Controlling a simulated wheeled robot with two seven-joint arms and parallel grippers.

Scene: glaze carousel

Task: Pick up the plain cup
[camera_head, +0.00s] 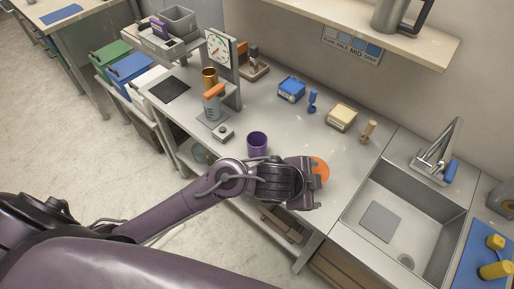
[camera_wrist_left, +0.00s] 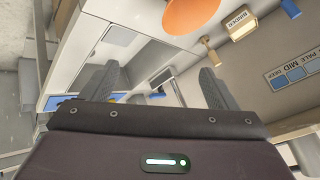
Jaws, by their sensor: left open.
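A purple cup (camera_head: 257,140) stands upright on the grey counter, left of my left gripper (camera_head: 312,184). A copper-coloured cup (camera_head: 209,76) stands farther back by the dial stand. I cannot tell which of these is the plain cup. My left gripper is open over the counter's front part, and its two fingers stand apart with nothing between them in the left wrist view (camera_wrist_left: 157,88). An orange round thing (camera_head: 321,170) is partly hidden behind the gripper. It also shows at the top of the left wrist view (camera_wrist_left: 190,14). My right gripper is not in view.
A sink (camera_head: 384,215) lies to the right. A blue box (camera_head: 291,90), a cream binder block (camera_head: 342,117) and a wooden stamp-like piece (camera_head: 368,131) stand behind the gripper. A dial stand (camera_head: 219,60) rises at the left. The counter between is mostly clear.

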